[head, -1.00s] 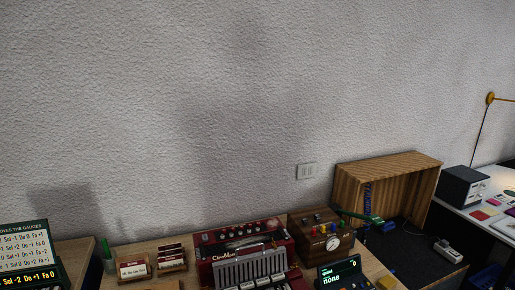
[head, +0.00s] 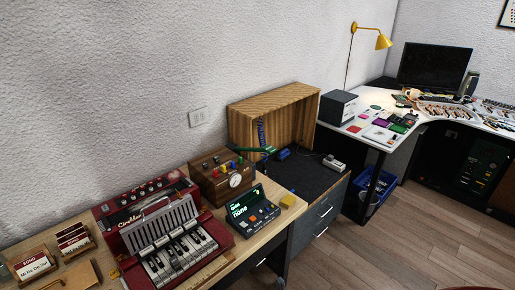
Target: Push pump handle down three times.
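A green lever (head: 252,149), which looks like the pump handle, reaches left from the open wooden box (head: 302,100) past the wooden gauge box. It looks close to level. Its mount is small and partly hidden from here. A blue coil (head: 261,132) hangs behind it inside the wooden box. The wooden gauge box (head: 208,183), with a round white dial and coloured knobs, stands left of the lever. Neither of my grippers is in the head view.
A red accordion (head: 122,208) and a dark display unit (head: 240,212) stand on the wooden table. A dark mat (head: 305,183) lies before the open box. A white desk (head: 362,138) with a yellow lamp (head: 384,42) stands beyond. The wood floor (head: 385,240) at right is clear.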

